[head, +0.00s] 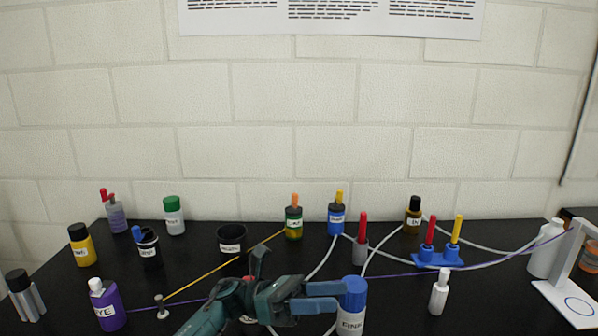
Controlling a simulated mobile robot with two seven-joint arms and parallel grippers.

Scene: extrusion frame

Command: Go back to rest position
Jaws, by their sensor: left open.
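My left gripper (340,297) reaches in from the bottom of the head view, low over the black table. Its two blue fingers point right and are apart, so it is open. The fingertips end at the left side of a white bottle with a blue cap (352,293). I cannot tell whether they touch it. The gripper and forearm hide part of the table and a white item behind them. My right gripper is not in view.
The black table (400,285) holds several bottles, including a purple one (107,306) and a white one (439,291). A black cup (232,243) stands behind my gripper. Cords cross the tabletop. A blue holder (438,259) and white stand (568,300) are at right.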

